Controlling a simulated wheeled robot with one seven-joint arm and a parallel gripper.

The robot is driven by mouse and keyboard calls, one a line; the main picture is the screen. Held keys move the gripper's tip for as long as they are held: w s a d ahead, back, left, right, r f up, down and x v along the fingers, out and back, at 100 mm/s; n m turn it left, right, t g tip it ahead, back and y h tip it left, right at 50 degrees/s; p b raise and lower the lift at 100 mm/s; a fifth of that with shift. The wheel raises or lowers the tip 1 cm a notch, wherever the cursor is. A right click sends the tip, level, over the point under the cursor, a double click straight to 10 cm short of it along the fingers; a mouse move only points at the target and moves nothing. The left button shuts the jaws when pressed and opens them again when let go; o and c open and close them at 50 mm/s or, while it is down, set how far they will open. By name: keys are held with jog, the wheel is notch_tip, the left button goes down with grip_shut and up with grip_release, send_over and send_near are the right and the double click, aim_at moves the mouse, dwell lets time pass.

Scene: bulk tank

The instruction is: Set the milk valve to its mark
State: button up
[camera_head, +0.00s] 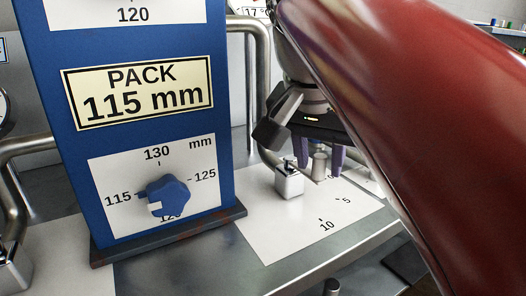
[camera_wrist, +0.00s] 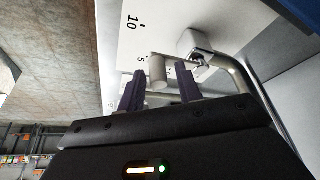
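What looks like the milk valve is a square metal block (camera_head: 288,180) with a short cylindrical grip (camera_head: 319,163), on a white plate (camera_head: 275,232) marked 5 and 10. In the wrist view the block (camera_wrist: 194,42) is at upper right and the grip (camera_wrist: 157,72) stands in the gap between my fingertips. My gripper (camera_head: 322,168) points down with its purple fingers spread, one on each side of the grip. Clear space shows beside the grip in the wrist view (camera_wrist: 159,90), so the fingers do not appear closed on it. Part of the scale is hidden by my arm.
A blue column stands at left with a "PACK 115 mm" sign (camera_head: 138,92) and a blue star knob (camera_head: 168,196) on a dial (camera_head: 110,175) marked 115 to 130. A bent metal pipe (camera_head: 262,60) runs behind. The bench edge (camera_head: 330,262) is at front.

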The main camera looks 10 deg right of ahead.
jog(key=shift+o, duration=0.3)
jog(key=shift+r, duration=0.1)
jog(key=p+v, duration=0.1)
jog(key=v, duration=0.6)
jog(key=shift+r, duration=0.25)
jog(key=shift+s+a, duration=0.1)
jog(key=shift+s, duration=0.15)
